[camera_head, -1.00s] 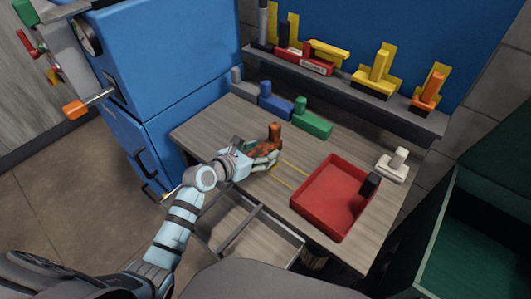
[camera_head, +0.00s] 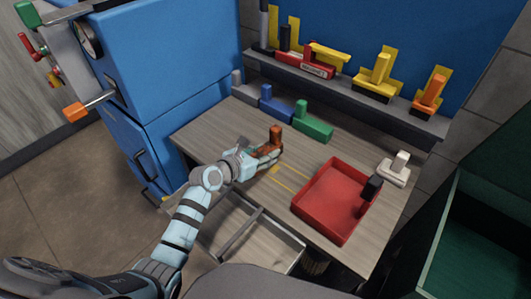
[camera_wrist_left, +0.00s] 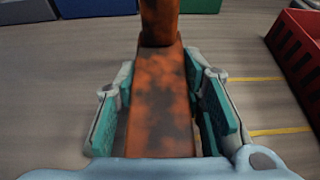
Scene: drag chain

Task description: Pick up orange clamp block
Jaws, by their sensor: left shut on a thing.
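The orange clamp block (camera_head: 274,136) is on the wooden table, mottled with dark patches, with an upright post at its far end. In the left wrist view the block (camera_wrist_left: 160,95) lies between the two teal-padded fingers of my left gripper (camera_wrist_left: 165,115). My left gripper (camera_head: 265,160) is shut on it in the head view and covers its lower part. I cannot tell whether the block is clear of the table top. My right gripper is not in view.
Green (camera_head: 313,127), blue (camera_head: 276,105) and grey (camera_head: 243,88) blocks stand behind. A red tray (camera_head: 325,222) with a black-topped item is at right, a white block (camera_head: 396,168) beyond it. A shelf (camera_head: 345,88) holds several blocks. An open drawer (camera_head: 275,240) is in front.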

